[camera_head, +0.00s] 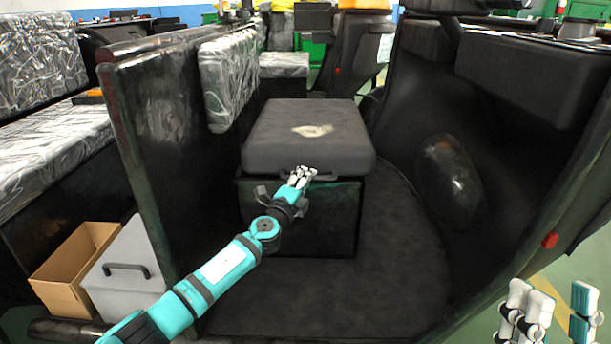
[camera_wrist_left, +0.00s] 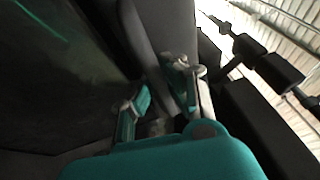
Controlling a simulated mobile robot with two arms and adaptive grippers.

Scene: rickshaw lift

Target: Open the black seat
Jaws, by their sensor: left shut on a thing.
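The black seat (camera_head: 315,137) is a thick padded cushion with a pale worn patch on top. It lies flat on a dark box base in the middle of the head view. A dark handle (camera_head: 328,178) runs along its front edge. My left gripper (camera_head: 301,175) reaches in from the lower left and is shut on this handle. In the left wrist view, its fingers (camera_wrist_left: 168,98) are on both sides of a dark bar, partly hidden by the gripper itself. My right gripper (camera_head: 555,295) is at the lower right corner, fingers apart and empty, away from the seat.
A black partition (camera_head: 170,130) stands left of the seat, with a silver wrapped backrest (camera_head: 229,80) on it. A cardboard box (camera_head: 75,268) and a grey box (camera_head: 125,270) lie at the lower left. A dark curved wall is on the right. The floor (camera_head: 370,280) before the seat is clear.

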